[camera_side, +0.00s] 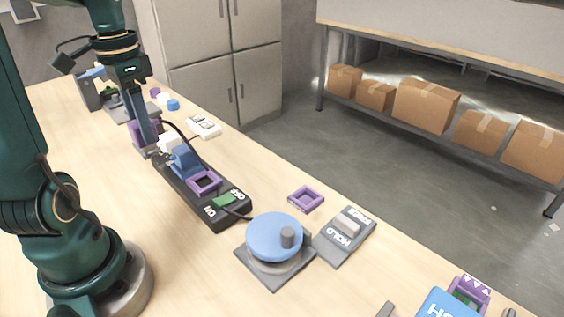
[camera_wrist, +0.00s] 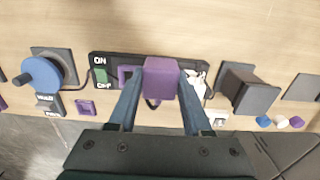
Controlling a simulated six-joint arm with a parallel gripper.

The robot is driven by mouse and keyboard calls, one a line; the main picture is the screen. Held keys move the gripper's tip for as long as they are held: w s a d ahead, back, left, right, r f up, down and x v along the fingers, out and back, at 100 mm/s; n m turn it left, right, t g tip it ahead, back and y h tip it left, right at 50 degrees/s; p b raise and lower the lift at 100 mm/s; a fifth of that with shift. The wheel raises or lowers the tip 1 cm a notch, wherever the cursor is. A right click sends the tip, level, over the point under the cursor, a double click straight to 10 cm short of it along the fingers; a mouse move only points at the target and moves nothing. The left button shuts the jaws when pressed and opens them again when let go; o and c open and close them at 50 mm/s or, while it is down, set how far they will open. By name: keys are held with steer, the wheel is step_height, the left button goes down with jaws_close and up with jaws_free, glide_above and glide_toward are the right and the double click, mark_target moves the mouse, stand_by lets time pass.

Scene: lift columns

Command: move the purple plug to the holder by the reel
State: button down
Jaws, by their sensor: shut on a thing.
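My gripper (camera_wrist: 160,95) is shut on the purple plug (camera_wrist: 162,78), a blocky piece held between two blue fingers. In the side view the plug (camera_side: 138,131) is beside the far end of the black strip; whether it touches anything below is hard to tell. The holder, a purple square frame (camera_side: 305,198), lies empty on the table behind the reel (camera_side: 274,236), a blue disc with a grey knob on a grey base. In the wrist view the holder (camera_wrist: 84,106) is left of the plug, and the reel (camera_wrist: 42,75) farther left.
The black ON/OFF strip (camera_side: 223,215) has a green switch (camera_side: 224,201), an empty purple socket (camera_side: 205,182), and blue and white pieces. A grey HOLD panel (camera_side: 345,235) is beside the reel. A dark block (camera_wrist: 248,88) stands right of the plug. A black cord runs near the plug.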

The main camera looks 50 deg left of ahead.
mark_target(127, 123)
steer(key=shift+s+a+r, duration=0.85)
steer(key=shift+s, duration=0.05)
steer(key=shift+r, duration=0.5)
steer(key=shift+r, duration=1.05)
steer(key=shift+r, duration=0.7)
steer(key=shift+r, duration=0.15)
steer(key=shift+w, duration=0.1)
